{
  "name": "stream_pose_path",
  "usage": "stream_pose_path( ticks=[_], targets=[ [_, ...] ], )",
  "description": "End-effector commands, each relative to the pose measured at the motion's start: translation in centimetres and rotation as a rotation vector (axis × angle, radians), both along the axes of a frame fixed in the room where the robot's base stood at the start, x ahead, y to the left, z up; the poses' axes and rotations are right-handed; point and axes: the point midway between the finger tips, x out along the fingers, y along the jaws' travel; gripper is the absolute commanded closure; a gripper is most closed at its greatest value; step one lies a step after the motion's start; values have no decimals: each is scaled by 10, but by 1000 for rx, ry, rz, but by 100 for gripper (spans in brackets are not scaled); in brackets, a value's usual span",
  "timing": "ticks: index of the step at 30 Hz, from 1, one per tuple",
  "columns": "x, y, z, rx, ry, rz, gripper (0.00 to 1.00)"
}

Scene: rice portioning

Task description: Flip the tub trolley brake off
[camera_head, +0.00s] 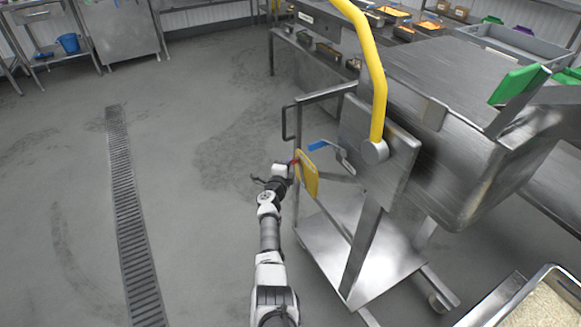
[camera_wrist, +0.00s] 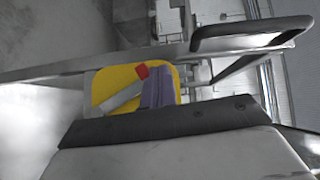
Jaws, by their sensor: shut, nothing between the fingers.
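The tub trolley (camera_head: 365,250) stands right of my arm, a steel frame with a low shelf under a large steel tub (camera_head: 450,150). A yellow plate (camera_head: 309,178) is fixed on its near left side. The brake lever (camera_wrist: 118,98), grey with a red tip, lies slanted across this plate in the wrist view; in the head view only the red tip (camera_head: 296,160) shows clearly. My gripper (camera_head: 287,168) is at the plate's left side. In the wrist view my shut, empty fingers (camera_wrist: 158,82) are just right of the lever; I cannot tell whether they touch it.
A blue-handled lever (camera_head: 318,146) sits just above the plate. A thick yellow handle (camera_head: 375,70) rises over the trolley. A tray of rice (camera_head: 545,305) stands at the lower right. The floor left of my arm is clear, with a drain grate (camera_head: 130,215).

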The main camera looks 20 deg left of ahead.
Motion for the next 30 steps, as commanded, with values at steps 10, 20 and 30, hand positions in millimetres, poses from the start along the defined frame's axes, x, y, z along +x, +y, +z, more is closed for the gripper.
stream_pose_path(
  ticks=[10,20,30],
  targets=[
    [7,5,-3,0,0,-2,100],
    [7,6,-3,1,-1,-2,100],
    [8,2,3,2,-1,-3,100]
  ],
)
